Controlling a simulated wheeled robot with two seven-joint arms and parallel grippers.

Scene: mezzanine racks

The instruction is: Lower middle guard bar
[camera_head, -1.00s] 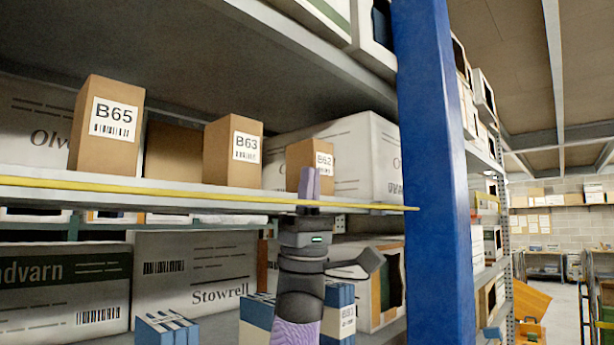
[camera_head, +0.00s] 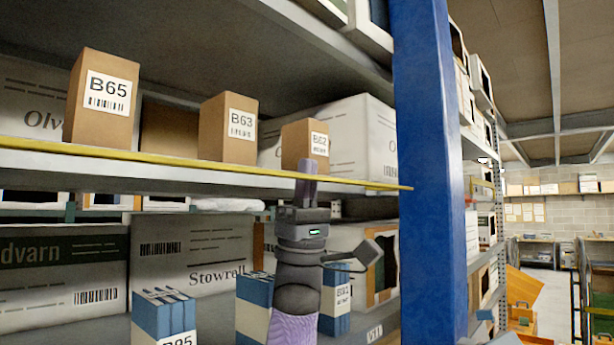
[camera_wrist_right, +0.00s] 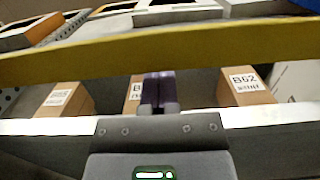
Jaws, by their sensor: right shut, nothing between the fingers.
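The yellow guard bar (camera_head: 200,164) runs across the front of the middle shelf, from the left edge of the head view to the blue upright. It also crosses the right wrist view (camera_wrist_right: 240,39). My right gripper (camera_head: 307,168) points upward in front of the bar near its right end, with its purple fingers closed and empty. In the head view the fingers overlap the bar and their tips rise above it. In the wrist view the shut fingers (camera_wrist_right: 159,92) reach up to the bar's lower edge; contact is unclear. My left gripper is out of view.
Cartons B65 (camera_head: 103,98), B63 (camera_head: 228,127) and B62 (camera_head: 304,146) stand on the shelf behind the bar. A blue upright (camera_head: 430,180) stands to the right. Blue-and-white boxes (camera_head: 164,315) and a Stowrell carton (camera_head: 190,257) are on the lower shelf.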

